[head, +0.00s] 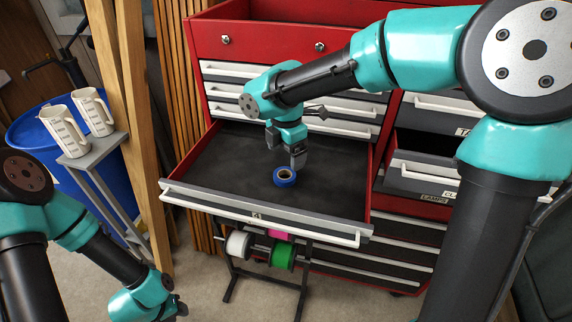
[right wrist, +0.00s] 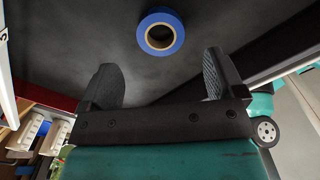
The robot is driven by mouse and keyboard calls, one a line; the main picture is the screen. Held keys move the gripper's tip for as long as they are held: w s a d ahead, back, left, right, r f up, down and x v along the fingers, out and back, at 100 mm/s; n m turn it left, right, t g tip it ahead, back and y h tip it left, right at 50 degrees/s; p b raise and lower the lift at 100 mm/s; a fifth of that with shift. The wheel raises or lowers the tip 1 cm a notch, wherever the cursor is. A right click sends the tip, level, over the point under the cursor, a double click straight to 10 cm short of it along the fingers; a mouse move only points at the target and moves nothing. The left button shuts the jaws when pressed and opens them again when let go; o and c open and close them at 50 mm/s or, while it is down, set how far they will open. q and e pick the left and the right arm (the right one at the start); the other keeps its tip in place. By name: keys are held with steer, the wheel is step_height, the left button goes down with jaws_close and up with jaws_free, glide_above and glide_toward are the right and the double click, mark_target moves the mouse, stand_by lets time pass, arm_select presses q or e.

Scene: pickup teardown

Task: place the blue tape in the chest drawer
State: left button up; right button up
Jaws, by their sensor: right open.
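The blue tape (head: 285,178) is a roll with a pale core. It appears to lie flat on the dark floor of the open chest drawer (head: 220,165), near the middle. The tape also shows in the right wrist view (right wrist: 160,33), just beyond the fingertips and touching neither finger. My right gripper (head: 297,160) is open and empty, pointing down into the drawer close beside the tape; both fingers spread wide in the right wrist view (right wrist: 160,78). My left gripper (head: 180,310) is low at the left, at the bottom edge of the head view, its fingers barely visible.
The red tool chest (head: 270,38) stands behind, with closed drawers and another open drawer (head: 425,175) at right. Two white jugs (head: 92,110) stand on a small grey stand beside a blue barrel (head: 30,130). A spool rack (head: 262,250) stands below the drawer front.

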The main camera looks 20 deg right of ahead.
steer(key=shift+r, duration=2.65)
